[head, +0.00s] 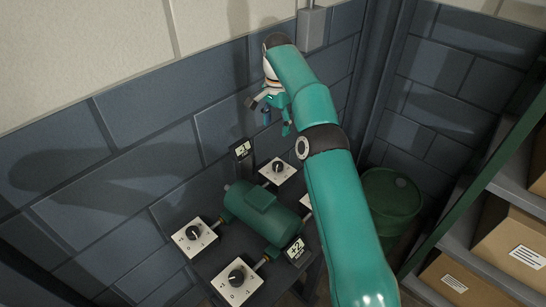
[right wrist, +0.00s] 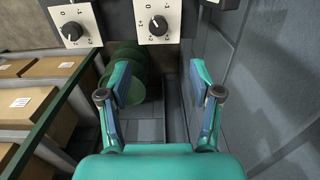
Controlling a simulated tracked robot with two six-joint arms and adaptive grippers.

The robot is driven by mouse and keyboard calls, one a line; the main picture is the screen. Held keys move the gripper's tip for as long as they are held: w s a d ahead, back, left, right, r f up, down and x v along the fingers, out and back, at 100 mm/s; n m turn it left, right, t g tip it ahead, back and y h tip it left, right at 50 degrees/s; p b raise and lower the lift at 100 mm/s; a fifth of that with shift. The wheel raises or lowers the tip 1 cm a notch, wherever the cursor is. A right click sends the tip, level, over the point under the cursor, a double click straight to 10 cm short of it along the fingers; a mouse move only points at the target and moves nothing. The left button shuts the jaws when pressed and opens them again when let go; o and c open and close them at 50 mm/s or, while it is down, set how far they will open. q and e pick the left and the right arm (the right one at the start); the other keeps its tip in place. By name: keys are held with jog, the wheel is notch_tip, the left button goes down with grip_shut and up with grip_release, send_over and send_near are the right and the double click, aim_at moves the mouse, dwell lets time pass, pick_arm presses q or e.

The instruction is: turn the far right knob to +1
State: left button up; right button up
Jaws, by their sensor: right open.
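The far right knob (head: 278,167) is a dark knob on a white square plate at the far end of the green casing (head: 262,211). It also shows at the top of the right wrist view (right wrist: 158,25), with marks around it; I cannot surely read its setting. My right gripper (head: 271,115) is open and empty, above and beyond this knob, near the wall. In the right wrist view its two fingers (right wrist: 160,84) stand apart, with the knob plate beyond them and nothing between them. My left gripper is not in view.
Other knobs sit on plates at the left (head: 194,232) and front (head: 236,277); another plate (right wrist: 72,27) is mostly hidden behind my right arm in the head view. Small displays stand at the back (head: 243,149) and front (head: 296,250). A green barrel (head: 391,205) and shelves with boxes stand right.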

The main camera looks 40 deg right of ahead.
jog(key=b, duration=0.8)
send_over(278, 164)
notch_tip(278, 164, down, 9)
jog(key=shift+a+f, duration=0.1)
jog(key=shift+f, duration=0.05)
notch_tip(278, 164, down, 7)
jog(key=shift+f+b, duration=0.15)
jog(key=shift+b, duration=0.3)
jog(key=c, duration=1.1)
jog(key=shift+c, duration=0.2)
